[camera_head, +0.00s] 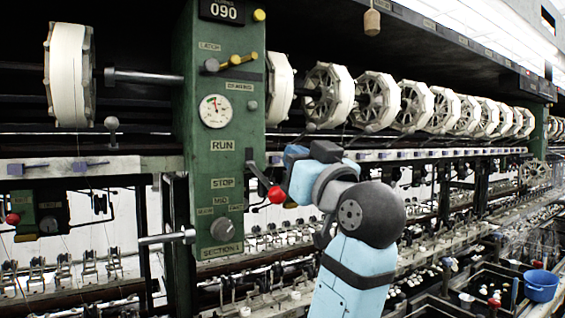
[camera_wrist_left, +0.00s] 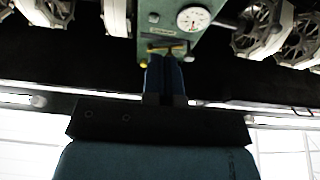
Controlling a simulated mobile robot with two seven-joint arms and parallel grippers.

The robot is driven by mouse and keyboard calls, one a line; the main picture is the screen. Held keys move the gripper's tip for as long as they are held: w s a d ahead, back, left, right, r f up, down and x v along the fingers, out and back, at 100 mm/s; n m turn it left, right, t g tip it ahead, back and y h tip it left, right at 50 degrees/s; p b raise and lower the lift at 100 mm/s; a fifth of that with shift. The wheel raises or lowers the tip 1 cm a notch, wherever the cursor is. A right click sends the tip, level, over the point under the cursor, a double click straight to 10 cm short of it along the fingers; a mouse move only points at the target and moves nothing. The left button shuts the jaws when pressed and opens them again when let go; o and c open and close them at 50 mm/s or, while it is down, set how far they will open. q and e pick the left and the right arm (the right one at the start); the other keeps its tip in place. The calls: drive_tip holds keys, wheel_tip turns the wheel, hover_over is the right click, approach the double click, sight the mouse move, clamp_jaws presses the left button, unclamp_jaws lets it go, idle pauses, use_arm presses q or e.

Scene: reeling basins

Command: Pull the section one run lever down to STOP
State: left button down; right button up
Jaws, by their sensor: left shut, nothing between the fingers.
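The green section one panel (camera_head: 218,130) stands left of centre in the head view, with RUN and STOP labels on its face. The run lever (camera_head: 263,178) is at its right edge; it slants down and right, and its red knob (camera_head: 277,195) is about level with or slightly below the STOP label. My left gripper (camera_head: 292,158) is just above and right of the knob, shut and empty; contact with the lever cannot be told. In the left wrist view its shut fingers (camera_wrist_left: 165,78) point toward the green panel (camera_wrist_left: 165,20). The lever is not discernible there. My right gripper is not in view.
A gauge (camera_head: 215,111) and a dial knob (camera_head: 222,229) are on the panel. A row of white reels (camera_head: 376,101) runs back to the right. A metal rod (camera_head: 165,238) sticks out left of the panel. A blue basin (camera_head: 540,286) stands at lower right.

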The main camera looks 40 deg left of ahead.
use_arm(q)
drive_tip(key=b+v, duration=0.5)
drive_tip(key=v, duration=0.5)
drive_tip(key=shift+d, duration=0.3)
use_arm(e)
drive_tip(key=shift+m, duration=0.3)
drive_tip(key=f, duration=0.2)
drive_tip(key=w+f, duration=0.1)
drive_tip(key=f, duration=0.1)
use_arm(q)
drive_tip(key=shift+a+f, duration=0.1)
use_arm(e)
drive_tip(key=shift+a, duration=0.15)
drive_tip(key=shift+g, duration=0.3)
